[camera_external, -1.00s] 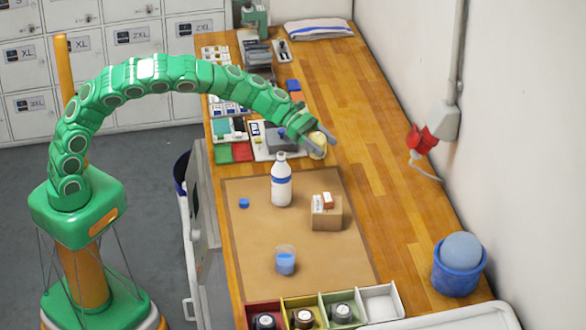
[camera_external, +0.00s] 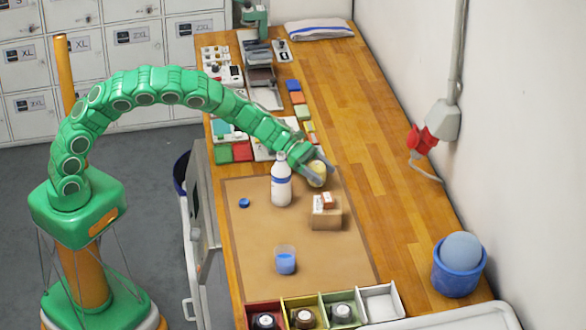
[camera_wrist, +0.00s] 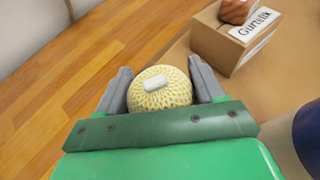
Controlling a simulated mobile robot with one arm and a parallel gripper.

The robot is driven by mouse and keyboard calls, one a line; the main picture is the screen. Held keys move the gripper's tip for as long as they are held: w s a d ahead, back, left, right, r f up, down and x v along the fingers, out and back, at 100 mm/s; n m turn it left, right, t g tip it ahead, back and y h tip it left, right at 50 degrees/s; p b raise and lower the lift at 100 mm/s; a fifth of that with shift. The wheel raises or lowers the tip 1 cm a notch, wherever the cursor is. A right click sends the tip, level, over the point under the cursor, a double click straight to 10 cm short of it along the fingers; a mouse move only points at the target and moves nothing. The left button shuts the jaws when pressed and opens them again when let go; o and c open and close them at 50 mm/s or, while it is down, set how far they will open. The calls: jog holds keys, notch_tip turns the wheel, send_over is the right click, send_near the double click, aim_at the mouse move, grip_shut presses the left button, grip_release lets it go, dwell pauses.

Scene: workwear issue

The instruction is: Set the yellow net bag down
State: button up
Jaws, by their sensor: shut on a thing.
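The yellow net bag (camera_external: 317,174) is a round, pale yellow bundle with a net pattern and a small white tag on top. My gripper (camera_external: 318,172) is shut on it, above the far right edge of the brown mat (camera_external: 260,260). In the wrist view the bag (camera_wrist: 160,95) sits between the two grey fingers of my gripper (camera_wrist: 163,88). Its underside is hidden, and I cannot tell whether it touches the surface.
A white bottle (camera_external: 281,183) stands left of my gripper. A cardboard box (camera_external: 326,218) with a small item on top is just in front. A cup of blue liquid (camera_external: 285,261) is nearer. Bare wooden table (camera_external: 390,220) lies to the right.

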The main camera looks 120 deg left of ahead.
jog(key=shift+f, duration=1.2)
jog(key=shift+f, duration=0.15)
jog(key=o, duration=1.1)
jog(key=shift+c, duration=0.2)
jog(key=shift+s+r, duration=0.35)
jog(key=shift+v, duration=5.6)
